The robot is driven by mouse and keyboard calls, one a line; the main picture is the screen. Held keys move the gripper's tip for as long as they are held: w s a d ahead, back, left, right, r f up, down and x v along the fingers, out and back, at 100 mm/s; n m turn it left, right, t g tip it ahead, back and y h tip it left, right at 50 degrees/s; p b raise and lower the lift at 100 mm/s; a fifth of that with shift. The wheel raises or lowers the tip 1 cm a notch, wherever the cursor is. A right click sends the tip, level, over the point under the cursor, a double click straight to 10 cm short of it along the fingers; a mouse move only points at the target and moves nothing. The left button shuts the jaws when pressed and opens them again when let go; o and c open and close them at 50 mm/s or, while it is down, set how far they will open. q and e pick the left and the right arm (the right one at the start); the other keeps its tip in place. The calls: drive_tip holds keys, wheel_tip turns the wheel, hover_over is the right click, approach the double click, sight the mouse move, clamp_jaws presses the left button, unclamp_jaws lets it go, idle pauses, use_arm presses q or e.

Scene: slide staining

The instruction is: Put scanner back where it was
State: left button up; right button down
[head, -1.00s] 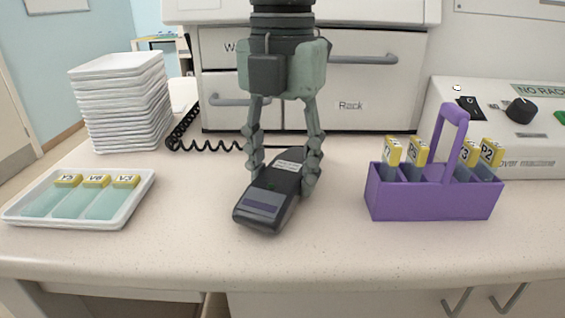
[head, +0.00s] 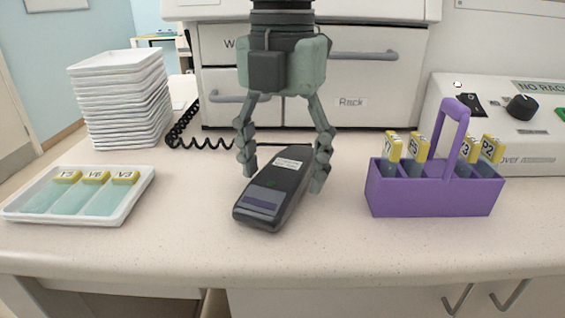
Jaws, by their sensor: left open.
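The scanner (head: 275,192), a dark handheld device with a grey-blue screen at its near end and a pale label, lies on the counter in the middle of the head view. A black coiled cord (head: 205,143) runs behind it to the left. My left gripper (head: 283,182) points down over the scanner. Its fingers are spread, one on each side of the scanner, with visible gaps, so it holds nothing. My right gripper is not in view.
A white tray (head: 127,206) with several yellow-labelled slides lies at left, before a stack of white trays (head: 120,100). A purple rack (head: 434,197) with labelled slides stands at right. A white machine (head: 350,105) stands behind. The counter (head: 330,243) is clear in front.

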sight(283, 170)
use_arm(q)
wheel_tip(283, 170, up, 12)
drive_tip(key=shift+r, duration=0.15)
idle(0.3)
idle(1.4)
